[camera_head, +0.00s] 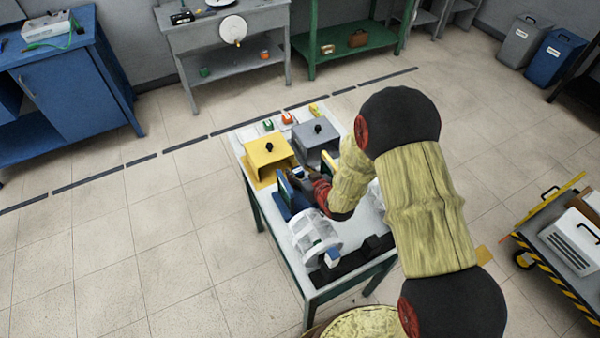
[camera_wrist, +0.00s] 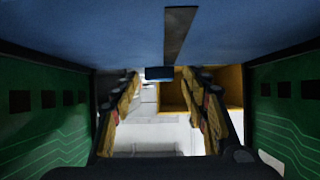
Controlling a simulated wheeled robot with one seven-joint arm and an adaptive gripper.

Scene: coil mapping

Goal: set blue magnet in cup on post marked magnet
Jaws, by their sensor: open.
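My gripper (camera_head: 298,180) is over the middle of the table, next to blue upright pieces (camera_head: 284,190) in the head view. In the wrist view my gripper (camera_wrist: 161,88) has its two yellow-padded fingers spread, with no object clearly held between them. A small dark blue block (camera_wrist: 159,73) shows at the top centre, between the finger ends; I cannot tell whether it is the blue magnet. Another small blue and white piece (camera_head: 332,257) is by the clear drum. I cannot make out a cup, a post or a magnet label; my arm hides part of the table.
The table (camera_head: 262,222) holds a yellow open-fronted box (camera_head: 268,152), a grey box (camera_head: 316,135), a clear ribbed drum (camera_head: 312,232) and a black block (camera_head: 352,262). Small red and green pieces (camera_head: 287,118) stand at its back edge. The yellow box's inside shows in the wrist view (camera_wrist: 175,97).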

